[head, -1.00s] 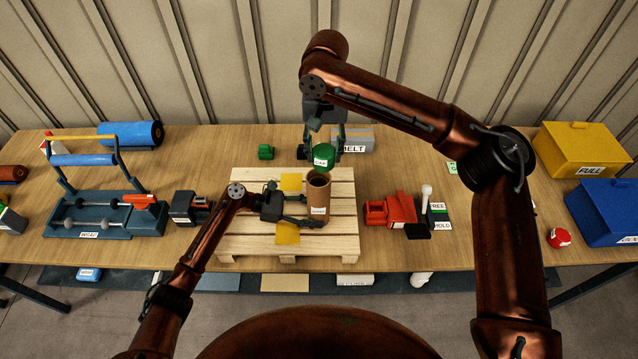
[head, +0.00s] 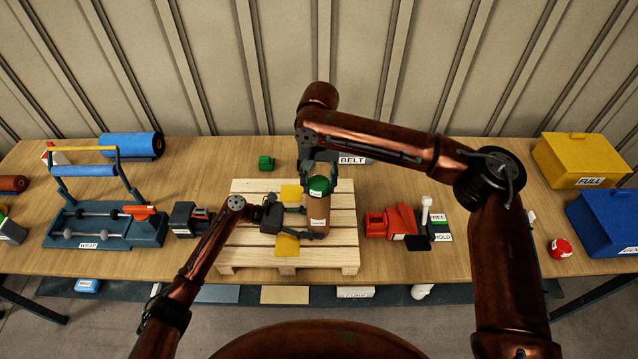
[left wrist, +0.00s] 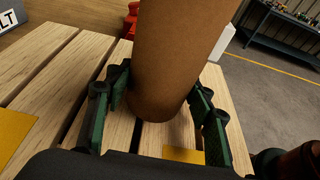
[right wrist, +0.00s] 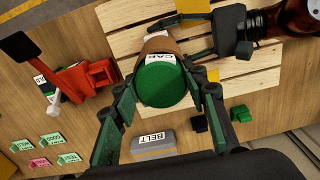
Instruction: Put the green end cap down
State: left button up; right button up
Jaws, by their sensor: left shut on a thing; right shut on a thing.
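The green end cap (head: 319,186) is at the top of the brown tube (head: 318,222). My right gripper (right wrist: 163,88) is shut on the green end cap, which shows as a round green disc in the right wrist view. I cannot tell whether the cap is seated in the tube or just above its mouth. The tube stands upright on the wooden pallet (head: 340,257). My left gripper (left wrist: 160,112) is shut on the tube's lower part, with a finger on each side.
Yellow pads (head: 287,245) lie on the pallet beside the tube. A red tool (head: 390,222) stands right of the pallet, and a grey BELT box (right wrist: 153,144) behind it. A blue wrap stand (head: 105,222) is at left. Yellow (head: 583,160) and blue bins (head: 606,220) are at right.

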aim_at(318, 183)
pick_arm(q)
jog(key=shift+s+a+f, duration=0.1)
jog(key=shift+s+f, duration=0.05)
jog(key=shift+f, duration=0.15)
pick_arm(e)
jog(key=shift+f, duration=0.25)
pick_arm(q)
jog(key=shift+s+r, duration=0.15)
pick_arm(e)
jog(key=shift+s+f, duration=0.25)
jog(key=shift+f, duration=0.5)
jog(key=o, duration=1.1)
jog(key=shift+w+a+f, duration=0.1)
jog(key=shift+w, duration=0.05)
jog(key=shift+o, duration=0.2)
jog(key=shift+r, duration=0.2)
jog(key=shift+r, duration=0.15)
pick_arm(q)
jog(key=shift+w, duration=0.2)
pick_arm(e)
notch_tip(318, 183, up, 13)
jog(key=shift+r, duration=0.15)
